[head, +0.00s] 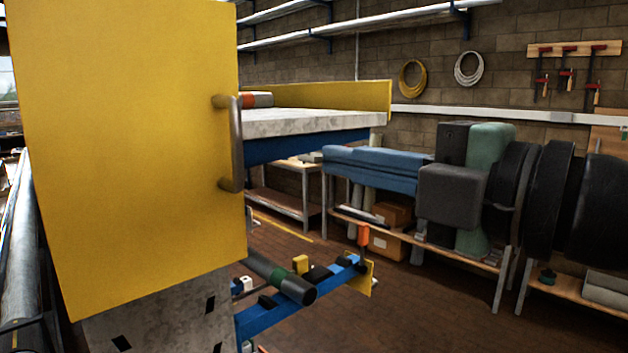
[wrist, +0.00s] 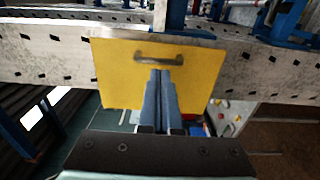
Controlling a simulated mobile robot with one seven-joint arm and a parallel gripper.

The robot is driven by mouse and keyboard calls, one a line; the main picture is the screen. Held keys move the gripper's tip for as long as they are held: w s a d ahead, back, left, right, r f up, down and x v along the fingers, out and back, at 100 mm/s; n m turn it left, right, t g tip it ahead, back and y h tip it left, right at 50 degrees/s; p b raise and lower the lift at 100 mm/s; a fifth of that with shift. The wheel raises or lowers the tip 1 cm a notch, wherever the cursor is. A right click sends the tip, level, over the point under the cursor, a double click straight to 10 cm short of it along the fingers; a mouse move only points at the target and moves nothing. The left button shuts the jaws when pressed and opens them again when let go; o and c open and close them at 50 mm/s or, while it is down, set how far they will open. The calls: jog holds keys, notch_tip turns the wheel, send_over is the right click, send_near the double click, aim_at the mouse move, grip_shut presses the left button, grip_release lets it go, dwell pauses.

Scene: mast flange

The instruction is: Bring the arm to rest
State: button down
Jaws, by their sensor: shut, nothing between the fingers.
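My gripper (wrist: 161,76) shows in the wrist view, with its two fingers together and nothing between them. Its fingertips appear just below the grey handle (wrist: 166,57) of a yellow panel (wrist: 118,82); I cannot tell whether they touch it. In the head view the yellow panel (head: 125,150) stands large at the left, with its metal handle (head: 233,143) on its right edge. My gripper does not show in the head view.
A grey slotted beam (wrist: 50,62) runs behind the panel. In the head view a blue frame (head: 290,308) with clamps juts out low beside the panel. Shelves with padded blocks (head: 452,192) stand along the brick wall. Brown floor (head: 400,310) lies open at the lower right.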

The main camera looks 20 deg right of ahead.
jog(key=d+v, duration=0.1)
jog(key=v, duration=0.3)
jog(key=w+a+r+m+t+h, duration=0.25)
jog(key=w+a+m+t, duration=0.25)
jog(key=w+a+m, duration=0.5)
jog(key=s+a+r+m+t+h, duration=0.3)
jog(key=s+a+m, duration=0.6)
jog(key=m, duration=0.3)
jog(key=s+t+h, duration=0.1)
jog(key=t, duration=0.1)
jog(key=shift+a+t+b, duration=0.3)
jog(key=shift+b, duration=0.1)
jog(key=shift+s+r, duration=0.15)
